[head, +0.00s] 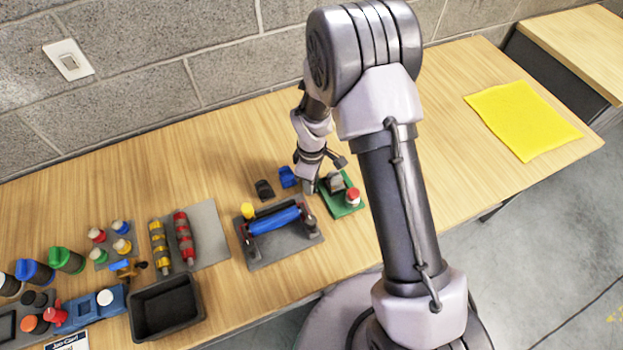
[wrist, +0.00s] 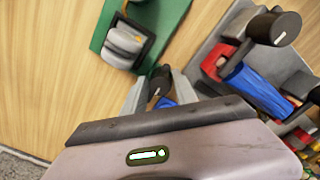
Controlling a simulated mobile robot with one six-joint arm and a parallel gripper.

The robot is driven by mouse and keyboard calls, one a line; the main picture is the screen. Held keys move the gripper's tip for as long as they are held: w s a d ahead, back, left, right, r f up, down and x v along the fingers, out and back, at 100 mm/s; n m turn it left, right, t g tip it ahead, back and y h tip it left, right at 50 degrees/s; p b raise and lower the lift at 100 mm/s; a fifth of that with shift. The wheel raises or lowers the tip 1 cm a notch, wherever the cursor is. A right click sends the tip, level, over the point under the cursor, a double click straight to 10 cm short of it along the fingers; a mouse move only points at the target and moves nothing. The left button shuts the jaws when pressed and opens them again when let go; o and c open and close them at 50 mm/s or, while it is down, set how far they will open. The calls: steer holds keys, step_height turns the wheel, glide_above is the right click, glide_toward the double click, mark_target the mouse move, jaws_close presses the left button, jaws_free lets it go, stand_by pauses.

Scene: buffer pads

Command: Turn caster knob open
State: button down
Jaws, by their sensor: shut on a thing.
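My gripper (head: 308,188) reaches down between the roller stand and the green plate. In the wrist view its two fingers (wrist: 160,88) are shut on a small dark knob (wrist: 159,80), beside the corner of the green plate (wrist: 103,38). The fingers partly hide the knob, and I cannot tell which way it is turned. A grey rounded block (wrist: 124,44) sits on the green plate, which also shows in the head view (head: 329,204). A red-topped cylinder (head: 352,196) stands on it there. In the head view the held knob is hidden.
The grey stand (head: 270,252) with a blue roller (head: 274,220) is close on the left. A blue block (head: 287,177) and a black block (head: 264,189) lie behind it. A black tray (head: 166,306) is further left. The table is clear toward the yellow sheet (head: 523,118).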

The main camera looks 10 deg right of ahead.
stand_by(0.4)
steer(key=c, duration=1.1)
jaws_free()
step_height(320, 180, up, 17)
steer(key=p, duration=0.5)
steer(key=shift+r, duration=0.2)
